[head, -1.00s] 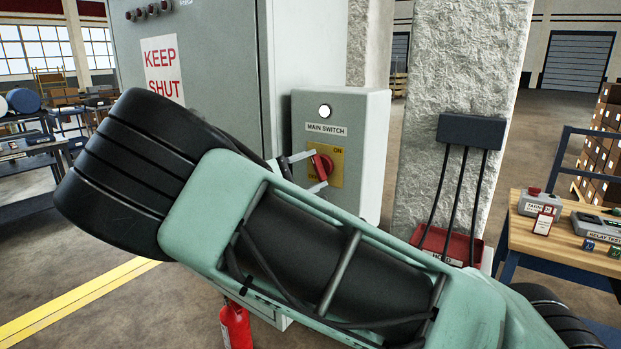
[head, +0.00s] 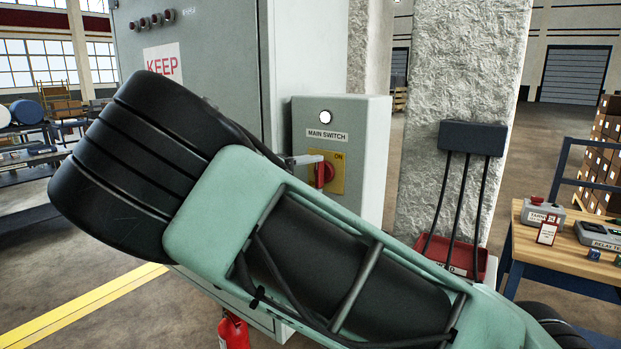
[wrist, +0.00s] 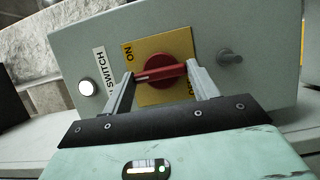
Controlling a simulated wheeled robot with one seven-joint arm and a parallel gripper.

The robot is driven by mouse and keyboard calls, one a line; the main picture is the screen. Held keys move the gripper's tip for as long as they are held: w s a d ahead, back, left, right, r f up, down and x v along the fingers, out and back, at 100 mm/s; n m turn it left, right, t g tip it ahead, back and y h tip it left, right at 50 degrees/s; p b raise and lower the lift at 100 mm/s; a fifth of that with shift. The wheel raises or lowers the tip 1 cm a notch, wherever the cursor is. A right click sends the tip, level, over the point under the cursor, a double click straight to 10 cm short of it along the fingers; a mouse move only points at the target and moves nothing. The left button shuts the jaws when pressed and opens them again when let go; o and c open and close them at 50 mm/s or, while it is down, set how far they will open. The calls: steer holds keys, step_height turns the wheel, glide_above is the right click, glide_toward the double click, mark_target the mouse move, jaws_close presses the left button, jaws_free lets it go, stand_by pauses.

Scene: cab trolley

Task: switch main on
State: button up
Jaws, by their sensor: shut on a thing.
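The main switch box (head: 368,120) is a grey case with a round white lamp and a "MAIN SWITCH" label. Its red knob (wrist: 168,66) sits on a yellow plate (wrist: 150,46) with an "ON" mark, seen sideways in the wrist view. My gripper (wrist: 161,75) has one finger at each end of the knob's bar and is shut on it. A pale line runs along the bar, towards the lamp-side finger. In the head view the knob (head: 328,173) shows with the bar about upright and the upper finger at its top. The lower finger is hidden behind my arm.
A tall grey cabinet (head: 225,70) with a "KEEP" sign stands left of the box. A rough pillar (head: 440,75) with cables and a red tray (head: 455,256) is to the right. A wooden bench (head: 545,240) is at far right. A fire extinguisher (head: 232,332) is below.

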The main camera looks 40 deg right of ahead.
steer(key=shift+f, duration=0.1)
steer(key=o, duration=1)
steer(key=shift+a, duration=0.1)
steer(key=a+b, duration=0.1)
steer(key=a, duration=0.4)
steer(key=a+b, duration=0.2)
steer(key=a, duration=0.4)
steer(key=a+b, duration=0.1)
steer(key=a, duration=0.5)
steer(key=shift+w+a, duration=0.15)
steer(key=shift+w, duration=0.2)
